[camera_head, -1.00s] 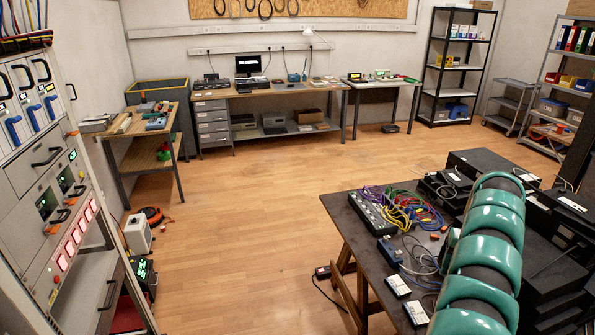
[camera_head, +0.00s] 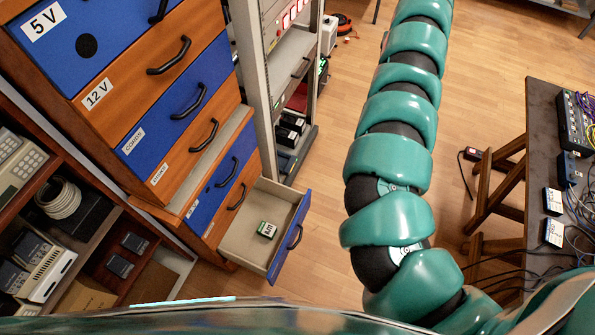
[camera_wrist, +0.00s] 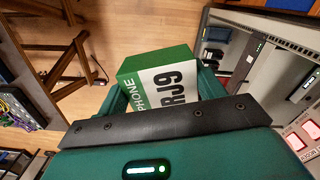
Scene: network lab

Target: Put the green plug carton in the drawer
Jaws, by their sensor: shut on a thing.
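The green plug carton (camera_wrist: 150,62), with a white label reading RJ9 PHONE, sits between the fingers of my gripper (camera_wrist: 161,88) in the wrist view. My gripper is shut on it. The dark bar of my gripper hides the carton's near end. In the head view my arm reaches up out of the top edge, so the gripper and held carton are not seen there. The open drawer (camera_head: 262,203) is low in the cabinet, with a blue front and a pale inside.
The cabinet's other blue and orange drawers (camera_head: 172,85) are above the open one. A grey equipment rack (camera_head: 252,85) stands right behind the drawer. A dark table (camera_head: 540,130) with cables is at the right.

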